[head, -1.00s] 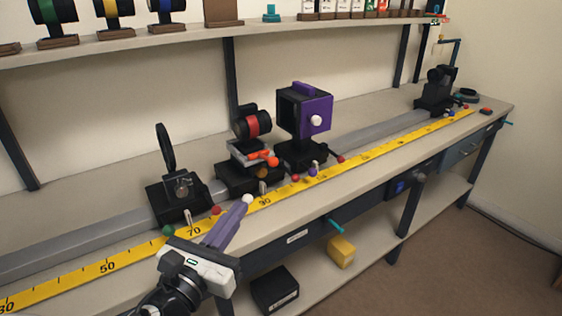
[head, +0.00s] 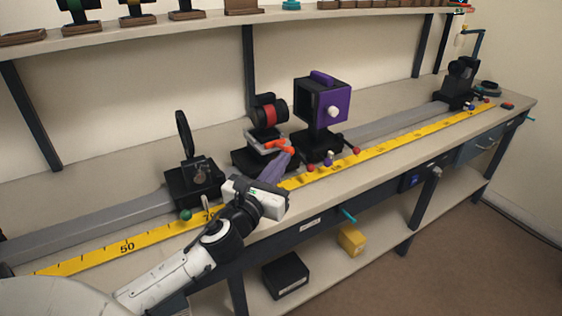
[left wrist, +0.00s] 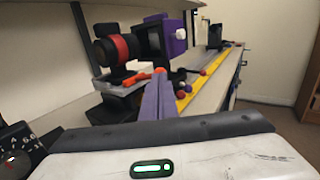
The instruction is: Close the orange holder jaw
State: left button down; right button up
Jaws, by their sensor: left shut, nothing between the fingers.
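The orange holder jaw (head: 275,144) sits on the carriage under the black lens barrel with a red band (head: 269,112). In the left wrist view the orange jaw (left wrist: 136,79) shows just left of my fingertips. My left gripper (head: 287,153) is shut and empty, its purple fingers pointing at the holder. The fingertips also show in the left wrist view (left wrist: 160,75), close beside the orange part; I cannot tell whether they touch. The fingers and wrist hide part of the carriage's front. My right gripper is not in view.
A purple-faced black box (head: 335,105) stands just right of the holder. A black mount with an upright round plate (head: 193,180) stands left. A yellow scale (head: 375,148) runs along the bench front. Small coloured knobs lie near the carriages.

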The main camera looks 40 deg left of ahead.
pick_arm(q)
jog(key=shift+w, duration=0.1)
jog(key=a, duration=0.1)
jog(key=w+a, duration=0.1)
jog(key=a, duration=0.1)
jog(key=shift+w+a+r+p, duration=0.1)
jog(key=shift+a+r+p, duration=0.05)
jog(key=shift+a+p, duration=0.15)
jog(key=shift+d, duration=0.1)
jog(key=v, duration=1.4)
jog(key=shift+d+f, duration=0.2)
jog(key=shift+f, duration=0.1)
